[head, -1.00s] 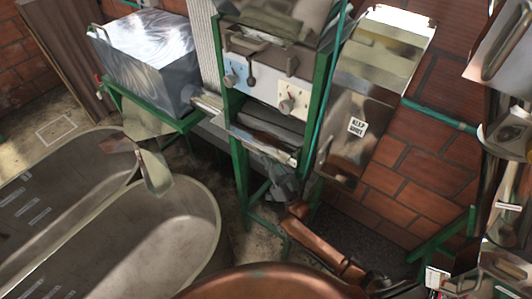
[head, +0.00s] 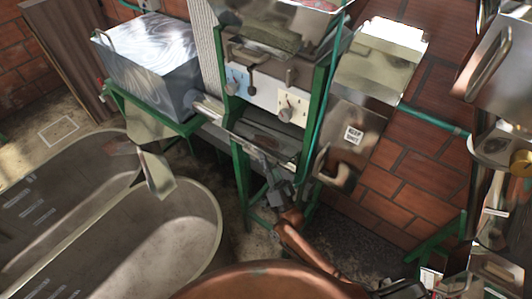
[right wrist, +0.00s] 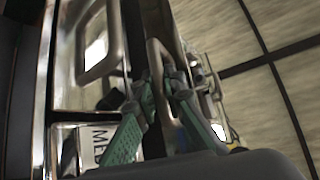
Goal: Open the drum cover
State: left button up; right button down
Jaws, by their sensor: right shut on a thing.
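The pulper (head: 262,85) stands in a green frame at the upper middle of the head view. A grey metal cover piece (head: 268,142), which looks like the drum cover, sits below its knob panel. My right gripper (head: 272,170) reaches up from below to the front of that piece. In the right wrist view my right gripper (right wrist: 168,88) is shut on a metal loop handle (right wrist: 155,52). The handle passes between the green fingertips. A shiny panel with a larger loop lies to the left there. My left gripper is not in view.
A steel panel with a sticker (head: 385,85) and a loop handle stands right of the pulper. A metal box (head: 150,60) sits on a green stand at the left. A large metal trough (head: 185,215) fills the lower left. Brick wall lies behind.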

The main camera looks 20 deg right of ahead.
jog(key=shift+r+m+h+p, duration=0.4)
jog(key=shift+r+m+h, duration=0.1)
jog(key=shift+m+h, duration=0.35)
jog(key=c, duration=2)
grip_release()
jog(key=v, duration=1.2)
jog(key=shift+f, duration=0.15)
